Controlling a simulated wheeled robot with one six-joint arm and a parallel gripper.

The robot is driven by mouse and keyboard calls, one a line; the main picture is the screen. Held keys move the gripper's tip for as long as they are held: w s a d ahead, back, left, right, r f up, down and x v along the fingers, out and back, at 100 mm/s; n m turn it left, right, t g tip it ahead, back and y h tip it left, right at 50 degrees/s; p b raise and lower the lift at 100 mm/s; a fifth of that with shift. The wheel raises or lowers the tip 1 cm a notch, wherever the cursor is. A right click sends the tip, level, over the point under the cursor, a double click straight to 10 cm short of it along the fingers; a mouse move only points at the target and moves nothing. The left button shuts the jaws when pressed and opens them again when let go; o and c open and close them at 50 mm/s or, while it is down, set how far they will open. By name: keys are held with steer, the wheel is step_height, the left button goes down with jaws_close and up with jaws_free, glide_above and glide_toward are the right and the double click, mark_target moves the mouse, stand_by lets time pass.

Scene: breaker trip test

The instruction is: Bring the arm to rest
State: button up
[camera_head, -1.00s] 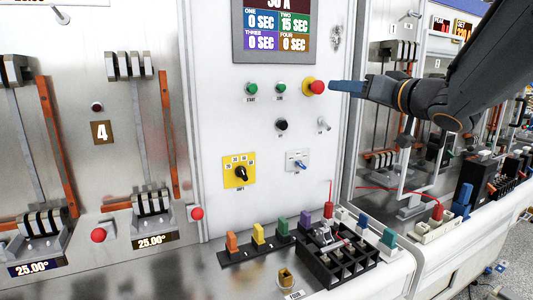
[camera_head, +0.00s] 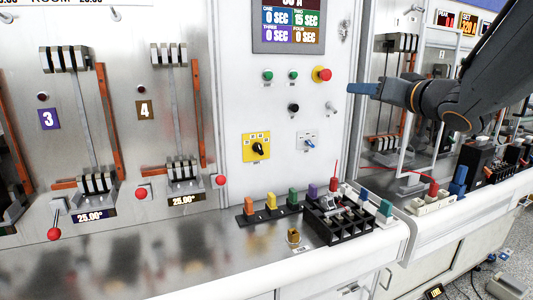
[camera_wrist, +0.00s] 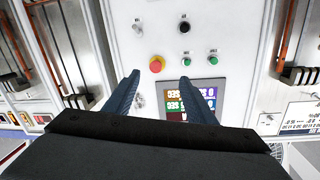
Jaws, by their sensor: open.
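My gripper (camera_head: 350,88) is at the right in the head view, its blue fingers pointing left in front of the white control panel (camera_head: 232,110). It holds nothing. In the wrist view my gripper (camera_wrist: 165,82) shows two blue fingers spread apart, with the panel between and beyond them.
A display (camera_head: 290,22) sits above green buttons (camera_head: 267,76) and a yellow rotary switch (camera_head: 256,147). Colored plugs (camera_head: 271,201) and a black terminal block (camera_head: 340,222) stand on the bench below. Breaker levers with red knobs (camera_head: 141,193) are at left. The bench front left is bare.

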steer(key=s+d+f+m+g+h, duration=0.1)
steer(key=s+f+g+h, duration=0.15)
steer(key=f, duration=0.85)
steer(key=s+d+f+m+g+h, duration=0.1)
steer(key=s+f+g+h, duration=0.15)
steer(key=f, duration=0.75)
steer(key=s+a+f+g, duration=0.3)
steer(key=s+f+g, duration=0.2)
steer(key=s+f, duration=0.3)
steer(key=s+a+f+n+g, duration=0.1)
steer(key=s+a+f+g, duration=0.3)
steer(key=s+f, duration=0.4)
steer(key=s+g, duration=0.1)
steer(key=s, duration=0.2)
steer(key=shift+a+f+n+b, duration=0.25)
steer(key=shift+f+n+b, duration=0.05)
steer(key=shift+f+b, duration=0.1)
